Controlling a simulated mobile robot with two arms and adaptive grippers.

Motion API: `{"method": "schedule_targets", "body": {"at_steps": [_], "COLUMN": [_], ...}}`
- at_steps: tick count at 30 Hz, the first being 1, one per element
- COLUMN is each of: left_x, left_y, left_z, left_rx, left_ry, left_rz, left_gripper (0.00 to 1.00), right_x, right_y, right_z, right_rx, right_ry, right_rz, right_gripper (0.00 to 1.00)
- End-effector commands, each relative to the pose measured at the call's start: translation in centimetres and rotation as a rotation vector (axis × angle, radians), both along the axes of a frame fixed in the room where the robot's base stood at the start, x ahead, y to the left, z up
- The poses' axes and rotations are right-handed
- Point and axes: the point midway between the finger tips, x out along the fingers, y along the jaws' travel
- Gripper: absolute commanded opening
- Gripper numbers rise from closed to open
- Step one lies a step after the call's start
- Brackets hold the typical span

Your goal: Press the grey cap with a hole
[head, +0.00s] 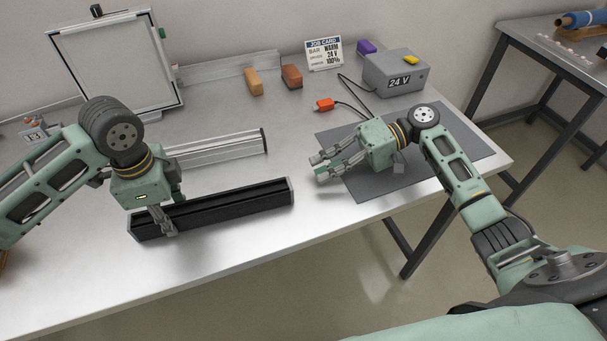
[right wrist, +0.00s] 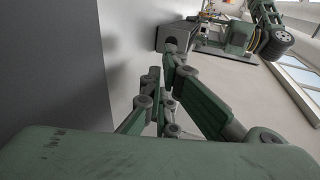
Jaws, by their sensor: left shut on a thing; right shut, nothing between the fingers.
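A long black bar (head: 225,206) lies on the table near its front edge. My left gripper (head: 164,222) is shut on this bar near its left end. In the right wrist view, the near end of the bar shows a grey cap (right wrist: 168,30) with a dark hole in it. In the head view the bar's right end (head: 291,191) is seen too obliquely to make out the hole. My right gripper (head: 317,167) is shut and empty, to the right of that end and apart from it. Its fingers (right wrist: 158,84) also show in the right wrist view, pointing towards the cap.
A silver bar (head: 215,148) lies behind the black one. A grey mat (head: 410,180) is under my right arm. A grey 24 V box (head: 395,75), an orange connector (head: 325,104), coloured blocks (head: 291,76), a job card (head: 323,54) and a framed panel (head: 110,60) stand farther back.

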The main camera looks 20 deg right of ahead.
Motion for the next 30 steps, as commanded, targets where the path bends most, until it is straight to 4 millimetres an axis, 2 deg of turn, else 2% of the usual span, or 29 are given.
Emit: {"method": "schedule_targets", "body": {"at_steps": [3,10,15,26,27,30], "left_x": [0.0,0.1,0.1,0.1,0.1,0.1], "left_y": [0.1,0.2,0.2,0.3,0.3,0.3], "left_z": [0.0,0.0,0.0,0.0,0.0,0.0], "left_rx": [0.001,0.003,0.004,0.006,0.006,0.006], "left_ry": [0.0,0.0,0.0,0.0,0.0,0.0], "left_rz": [0.001,0.003,0.003,0.004,0.004,0.004], "left_gripper": [0.0,0.0,0.0,0.0,0.33,0.42], "right_x": [-0.1,-0.4,-0.5,-0.5,-0.5,-0.5], "right_y": [-2.7,-6.0,-6.9,-6.9,-6.9,-6.9], "right_z": [0.8,1.9,2.2,2.2,2.2,2.2], "right_rx": [-0.002,-0.001,0.0,0.0,0.0,0.0], "right_ry": [-0.001,0.0,-0.002,-0.001,-0.001,-0.001], "right_rz": [-0.003,-0.001,-0.002,-0.001,-0.001,-0.001], "right_gripper": [0.0,0.0,0.0,0.0,0.0,0.0]}}
